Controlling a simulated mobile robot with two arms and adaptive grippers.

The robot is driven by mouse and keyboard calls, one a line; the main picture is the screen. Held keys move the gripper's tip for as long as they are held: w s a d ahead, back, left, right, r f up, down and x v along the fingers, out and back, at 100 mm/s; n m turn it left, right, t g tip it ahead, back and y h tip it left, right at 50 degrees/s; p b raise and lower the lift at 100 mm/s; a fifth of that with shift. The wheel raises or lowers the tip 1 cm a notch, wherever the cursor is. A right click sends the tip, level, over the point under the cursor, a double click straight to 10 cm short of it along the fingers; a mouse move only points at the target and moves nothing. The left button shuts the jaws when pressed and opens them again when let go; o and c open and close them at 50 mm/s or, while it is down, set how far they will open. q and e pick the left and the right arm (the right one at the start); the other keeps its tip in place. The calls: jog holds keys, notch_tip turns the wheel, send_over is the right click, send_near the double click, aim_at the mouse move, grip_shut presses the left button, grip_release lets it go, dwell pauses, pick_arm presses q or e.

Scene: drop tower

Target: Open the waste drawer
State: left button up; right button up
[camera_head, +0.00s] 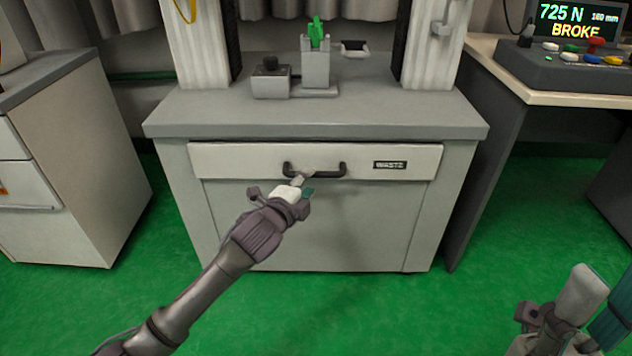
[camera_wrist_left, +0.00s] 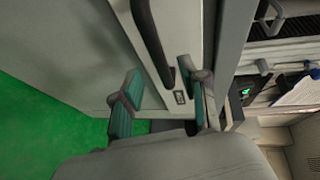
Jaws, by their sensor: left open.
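The waste drawer (camera_head: 235,161) is the pale front under the bench top, with a label reading WASTE (camera_head: 389,165). A thin dark gap runs along its top edge; it looks shut or nearly so. Its black bar handle (camera_head: 328,175) is at the middle and also shows in the left wrist view (camera_wrist_left: 151,42). My left gripper (camera_head: 303,187) is open at the left part of the handle. In the left wrist view its teal-padded fingers (camera_wrist_left: 160,98) stand apart with the handle running toward the space between them; contact is unclear. My right gripper (camera_head: 582,318) is at the lower right, away from the drawer.
The bench top (camera_head: 210,116) overhangs the drawer and carries a grey holder (camera_head: 316,66) with a green piece. A white cabinet (camera_head: 75,165) stands left. A desk (camera_head: 505,75) with a control box and a display reading BROKE stands right. Green floor (camera_head: 330,310) in front is clear.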

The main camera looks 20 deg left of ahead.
aim_at(314, 176)
pick_arm(q)
jog(key=b+x, duration=0.1)
jog(key=x, duration=0.4)
jog(key=shift+w+b, duration=0.1)
jog(key=shift+b, duration=0.25)
grip_shut()
